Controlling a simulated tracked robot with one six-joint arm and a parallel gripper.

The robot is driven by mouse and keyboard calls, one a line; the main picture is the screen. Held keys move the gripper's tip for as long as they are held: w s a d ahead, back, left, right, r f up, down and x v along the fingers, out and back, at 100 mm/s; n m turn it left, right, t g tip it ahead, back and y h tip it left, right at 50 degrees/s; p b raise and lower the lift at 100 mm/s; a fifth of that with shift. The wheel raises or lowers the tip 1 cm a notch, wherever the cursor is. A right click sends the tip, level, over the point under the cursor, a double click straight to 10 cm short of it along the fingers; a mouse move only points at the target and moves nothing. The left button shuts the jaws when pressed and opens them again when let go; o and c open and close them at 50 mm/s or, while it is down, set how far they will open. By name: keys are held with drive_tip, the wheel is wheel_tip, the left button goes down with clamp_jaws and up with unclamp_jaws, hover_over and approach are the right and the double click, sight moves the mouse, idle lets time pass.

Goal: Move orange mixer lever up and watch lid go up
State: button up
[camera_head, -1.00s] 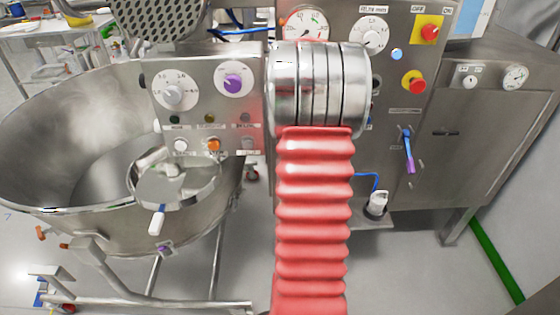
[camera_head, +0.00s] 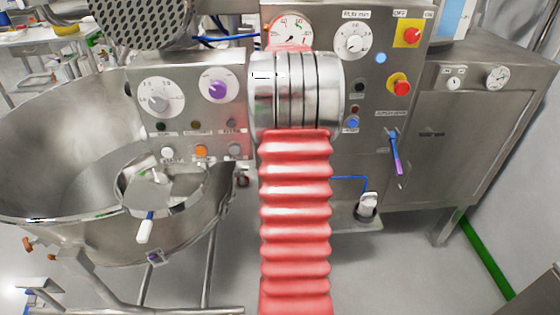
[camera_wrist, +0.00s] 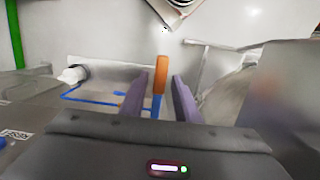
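In the wrist view my gripper (camera_wrist: 160,88) has its two purple-grey fingers apart, one on each side of the upright orange lever (camera_wrist: 160,72). Narrow gaps show between the lever and the fingers, so the gripper looks open around it. A blue part shows below the orange end.
The control panel (camera_head: 190,110) has dials and buttons. A blue-purple lever (camera_head: 396,152) is on the right cabinet, below a red stop button (camera_head: 398,85). A white-handled lever (camera_head: 146,226) is at the bowl's front. A white fitting with blue tubing (camera_head: 367,206) sits low right.

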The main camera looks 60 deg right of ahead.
drive_tip(key=shift+o, duration=0.2)
wheel_tip(320, 180, up, 14)
drive_tip(key=w+d, duration=0.1)
drive_tip(key=shift+d+f, duration=0.25)
drive_tip(key=shift+d, duration=0.05)
idle(0.4)
